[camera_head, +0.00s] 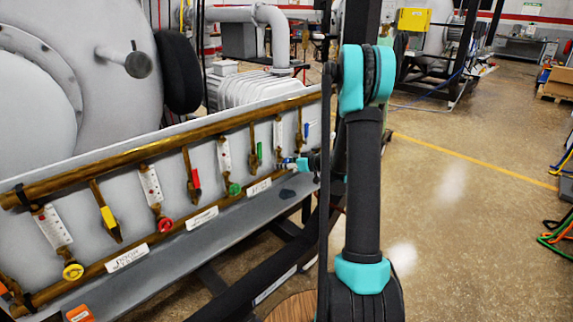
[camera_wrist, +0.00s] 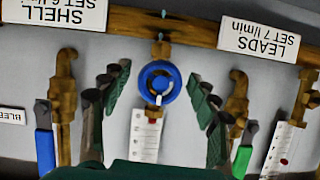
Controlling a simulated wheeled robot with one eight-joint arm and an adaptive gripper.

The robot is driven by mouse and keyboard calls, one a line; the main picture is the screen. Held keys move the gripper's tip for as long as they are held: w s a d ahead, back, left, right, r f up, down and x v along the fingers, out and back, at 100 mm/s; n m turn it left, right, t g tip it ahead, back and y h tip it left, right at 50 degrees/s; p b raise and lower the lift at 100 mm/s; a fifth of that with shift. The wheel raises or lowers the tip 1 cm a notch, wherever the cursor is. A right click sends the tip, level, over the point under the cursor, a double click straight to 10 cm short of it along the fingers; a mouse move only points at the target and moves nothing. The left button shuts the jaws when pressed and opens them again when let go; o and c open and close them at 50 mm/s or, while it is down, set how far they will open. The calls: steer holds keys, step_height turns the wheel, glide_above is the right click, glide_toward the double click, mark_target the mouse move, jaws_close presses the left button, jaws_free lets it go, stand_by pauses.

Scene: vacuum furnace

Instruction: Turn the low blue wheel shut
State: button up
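The low blue wheel (camera_wrist: 160,83) is in the middle of the wrist view, at the end of a white flow gauge (camera_wrist: 146,138) with a red mark. That view is upside down. My gripper (camera_wrist: 159,75) is open, with one dark green finger on each side of the wheel. A gap shows between each finger and the rim, so nothing is gripped. In the head view, my gripper (camera_head: 301,164) is at the far end of the row of valves, small and partly hidden by my arm, and the wheel there is hard to make out.
A blue lever (camera_wrist: 45,152) and a green lever (camera_wrist: 243,160) flank the wheel. Labels "SHELL" (camera_wrist: 66,12) and "LEADS" (camera_wrist: 262,38) are on the brass pipe. The green (camera_head: 234,188), red (camera_head: 165,225) and yellow (camera_head: 73,271) wheels line the panel. A grey ledge (camera_head: 180,258) runs below.

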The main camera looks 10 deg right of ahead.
steer(key=c, duration=1.1)
steer(key=shift+o, duration=0.2)
steer(key=shift+m, duration=0.4)
steer(key=o, duration=1.2)
steer(key=v, duration=1.2)
steer(key=shift+w+d+r, duration=0.1)
steer(key=shift+w+d, duration=0.05)
steer(key=shift+d, duration=0.05)
